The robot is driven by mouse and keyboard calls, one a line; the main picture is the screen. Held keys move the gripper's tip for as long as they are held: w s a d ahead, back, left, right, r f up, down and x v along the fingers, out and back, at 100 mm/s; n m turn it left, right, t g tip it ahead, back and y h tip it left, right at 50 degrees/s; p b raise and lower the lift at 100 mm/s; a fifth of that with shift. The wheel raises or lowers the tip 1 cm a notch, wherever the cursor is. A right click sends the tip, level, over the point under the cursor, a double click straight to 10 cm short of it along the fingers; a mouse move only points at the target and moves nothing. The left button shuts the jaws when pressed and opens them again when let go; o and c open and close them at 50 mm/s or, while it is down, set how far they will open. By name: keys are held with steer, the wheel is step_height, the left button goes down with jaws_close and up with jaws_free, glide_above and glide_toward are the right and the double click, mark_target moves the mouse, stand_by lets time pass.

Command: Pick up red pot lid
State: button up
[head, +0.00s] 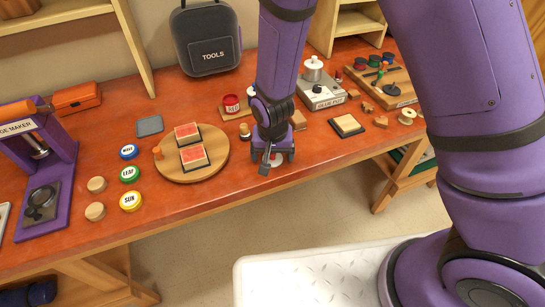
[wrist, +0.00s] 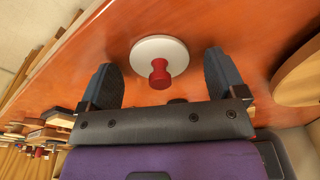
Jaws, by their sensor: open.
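A pale round lid with a red knob (wrist: 160,72) lies flat on the orange-brown bench top. In the head view only part of the pale lid (head: 276,163) shows beneath my gripper (head: 272,158). My gripper is open and points down over the lid. In the wrist view the red knob shows between the two spread fingers of my gripper (wrist: 164,82), and neither finger appears to touch the knob. Whether the fingertips touch the bench is hard to tell.
A round wooden board (head: 207,168) with red-topped blocks stands left of my gripper. A metal pot on a grey base (head: 322,94) stands to the right. The bench's front edge is near.

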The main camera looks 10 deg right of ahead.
steer(key=c, duration=1)
steer(key=shift+r, duration=0.1)
